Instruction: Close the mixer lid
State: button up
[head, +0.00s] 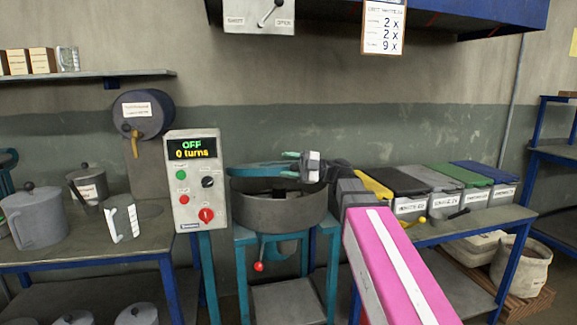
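The mixer is a grey drum (285,213) on a teal stand in the middle of the head view. Its teal lid (248,170) is raised at the back of the drum, and the dark inside shows below it. My gripper (286,165) is at the right end of the lid, above the drum's right rim, with its fingers pointing left. The two fingers look apart, one above the other. Whether they touch the lid is not clear. My pink and white arm comes in from the lower right, and my wrist hides part of the drum's right side.
A control box (195,180) reading "OFF, 0 turns" stands close left of the drum. A lever with a red knob (259,267) hangs below it. Several lidded bins (410,207) stand on the right bench. Pots and a jug (122,218) stand on the left table.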

jog(key=shift+o, duration=0.2)
jog(key=shift+d, duration=0.1)
jog(key=v, duration=1)
jog(key=shift+d, duration=0.3)
jog(key=shift+w, duration=0.1)
